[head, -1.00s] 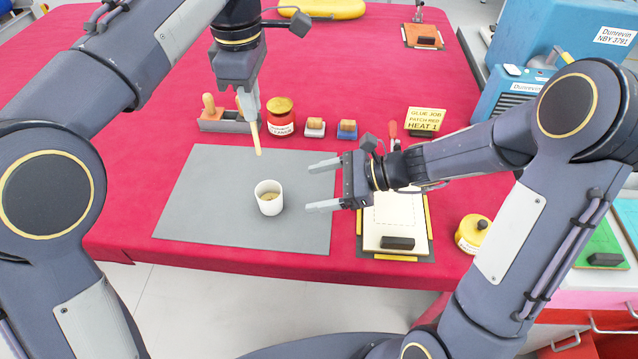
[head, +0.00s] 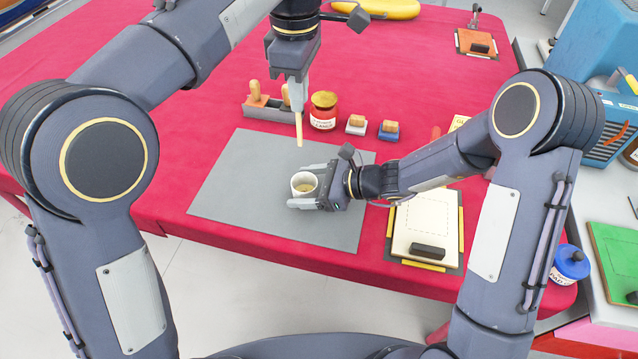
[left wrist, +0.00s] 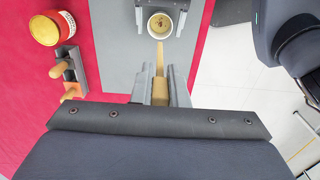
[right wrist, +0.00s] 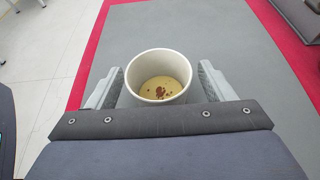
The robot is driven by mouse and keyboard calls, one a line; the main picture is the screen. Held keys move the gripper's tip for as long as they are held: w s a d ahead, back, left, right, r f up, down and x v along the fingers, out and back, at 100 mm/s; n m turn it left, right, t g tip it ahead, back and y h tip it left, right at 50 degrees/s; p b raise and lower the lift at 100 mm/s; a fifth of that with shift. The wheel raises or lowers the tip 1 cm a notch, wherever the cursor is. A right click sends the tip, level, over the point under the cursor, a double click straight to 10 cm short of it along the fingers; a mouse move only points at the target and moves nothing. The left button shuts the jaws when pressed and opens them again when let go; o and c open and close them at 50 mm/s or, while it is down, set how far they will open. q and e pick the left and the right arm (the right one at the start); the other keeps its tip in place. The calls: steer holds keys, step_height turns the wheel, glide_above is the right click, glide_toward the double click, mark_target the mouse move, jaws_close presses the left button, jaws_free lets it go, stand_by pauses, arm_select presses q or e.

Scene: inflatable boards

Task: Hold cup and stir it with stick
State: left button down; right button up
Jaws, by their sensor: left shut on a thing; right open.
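The white cup (head: 304,184) stands upright on the grey mat (head: 235,170). In the right wrist view the cup (right wrist: 158,76) holds a tan liquid with brown specks. My right gripper (head: 304,187) is open, with one finger on each side of the cup; a narrow gap seems to show beside the fingers. My left gripper (head: 298,108) is shut on the wooden stick (head: 299,128), which points down above and behind the cup. In the left wrist view the stick (left wrist: 160,60) has its tip near the cup's rim, outside the cup.
A grey holder with wooden-handled tools (head: 262,108), a red-labelled jar (head: 323,110) and two small stamp-like blocks (head: 357,124) stand behind the mat. A cream board (head: 427,225) lies to the right. The mat's left part is clear.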

steer(key=shift+a, duration=0.15)
steer(key=shift+c, duration=0.2)
arm_select(q)
steer(key=shift+f, duration=0.1)
arm_select(e)
steer(key=c, duration=1)
arm_select(q)
step_height(320, 180, down, 16)
steer(key=a+h, duration=0.1)
steer(key=h, duration=0.1)
steer(key=shift+w+a+f+g, duration=0.2)
steer(key=shift+w+a+g, duration=0.1)
steer(key=shift+a, duration=0.1)
